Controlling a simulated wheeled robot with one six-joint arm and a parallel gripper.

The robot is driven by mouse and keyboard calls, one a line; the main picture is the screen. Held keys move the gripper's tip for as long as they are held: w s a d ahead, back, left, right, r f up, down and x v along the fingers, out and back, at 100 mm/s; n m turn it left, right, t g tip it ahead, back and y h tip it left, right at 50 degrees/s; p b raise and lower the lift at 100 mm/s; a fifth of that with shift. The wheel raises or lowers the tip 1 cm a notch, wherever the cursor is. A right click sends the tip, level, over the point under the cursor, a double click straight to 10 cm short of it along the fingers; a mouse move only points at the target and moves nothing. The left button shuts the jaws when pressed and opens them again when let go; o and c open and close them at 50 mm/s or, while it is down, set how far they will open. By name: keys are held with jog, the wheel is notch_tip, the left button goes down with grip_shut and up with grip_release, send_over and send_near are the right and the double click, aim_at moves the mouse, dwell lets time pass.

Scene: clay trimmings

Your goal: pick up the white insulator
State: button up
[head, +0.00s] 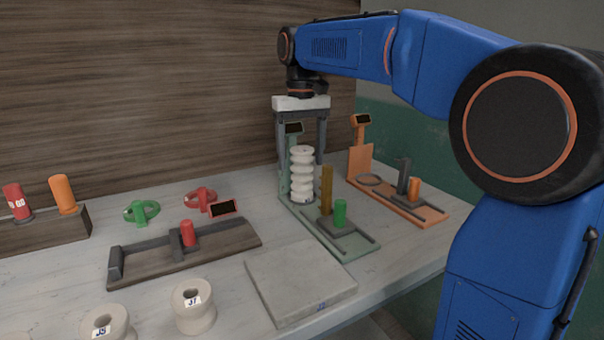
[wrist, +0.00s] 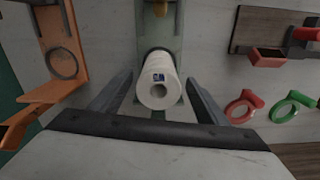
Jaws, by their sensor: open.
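The white insulator (head: 302,178) is a ribbed, upright stack on the green stand (head: 360,247) at the back of the bench. In the wrist view the white insulator (wrist: 158,92) shows end-on, with a hole and a small blue label. My gripper (head: 302,160) comes down from above, and its fingers straddle the insulator. In the wrist view my gripper (wrist: 157,80) is open, one finger on each side, with gaps between fingers and insulator. Nothing is held.
An orange stand (head: 420,212) is to the right. A brown post (head: 326,190) and green cylinder (head: 340,212) stand in front of the insulator. A grey slab (head: 300,285), a dark wooden fixture (head: 150,262) and cream spools (head: 194,308) occupy the front and left.

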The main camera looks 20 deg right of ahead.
aim_at(302, 169)
jog(key=shift+d+f, duration=0.1)
jog(key=shift+f, duration=1.9)
jog(key=c, duration=1.6)
